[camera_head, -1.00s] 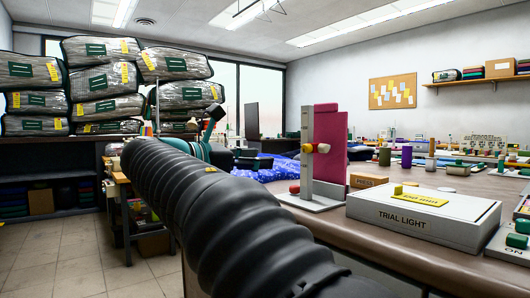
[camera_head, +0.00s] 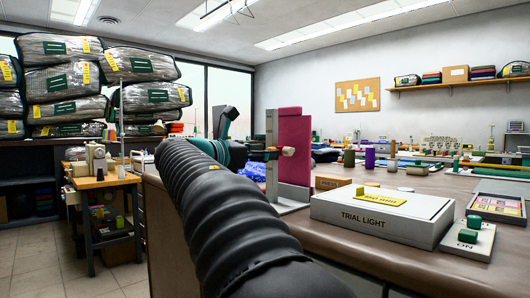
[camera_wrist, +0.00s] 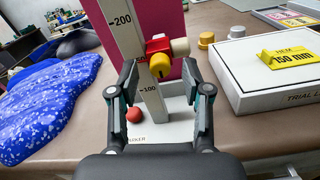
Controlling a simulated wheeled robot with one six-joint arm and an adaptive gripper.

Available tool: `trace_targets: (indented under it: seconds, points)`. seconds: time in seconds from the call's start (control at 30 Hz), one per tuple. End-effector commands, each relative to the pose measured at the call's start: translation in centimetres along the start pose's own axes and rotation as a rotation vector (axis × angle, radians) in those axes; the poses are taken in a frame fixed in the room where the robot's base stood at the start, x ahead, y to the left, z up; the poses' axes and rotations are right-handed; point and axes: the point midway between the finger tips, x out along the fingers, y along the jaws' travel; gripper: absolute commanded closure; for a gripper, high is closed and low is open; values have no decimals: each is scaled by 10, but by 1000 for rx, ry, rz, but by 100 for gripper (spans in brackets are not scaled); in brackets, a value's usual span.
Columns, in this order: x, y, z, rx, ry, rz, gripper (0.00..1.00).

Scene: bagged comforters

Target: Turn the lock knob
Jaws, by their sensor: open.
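The yellow lock knob (camera_wrist: 160,66) sits on the front of a red slider (camera_wrist: 157,46) with a pale end block (camera_wrist: 180,46), on an upright scale post (camera_wrist: 134,40) marked 200 and 100. A magenta panel (camera_wrist: 172,20) stands behind the post. My gripper (camera_wrist: 159,76) is open and empty, with one finger on each side of the knob in the wrist view; I cannot tell whether either finger touches it. In the head view my gripper (camera_head: 240,151) is close to the left of the post (camera_head: 271,150), and the knob is hard to make out there.
A red ball (camera_wrist: 134,114) is low by the post's base. A blue speckled bag (camera_wrist: 45,105) lies to the left.

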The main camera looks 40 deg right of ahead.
Motion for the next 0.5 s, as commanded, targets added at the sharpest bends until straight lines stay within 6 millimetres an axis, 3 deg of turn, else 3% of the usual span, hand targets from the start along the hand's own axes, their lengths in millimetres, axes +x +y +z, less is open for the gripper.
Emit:
trace_targets:
  seconds: [0.4, 0.43, 0.5]
  points:
    - [9, 0, 0, 0, 1, 1, 51]
    - [9, 0, 0, 0, 1, 1, 54]
    - [9, 0, 0, 0, 1, 1, 71]
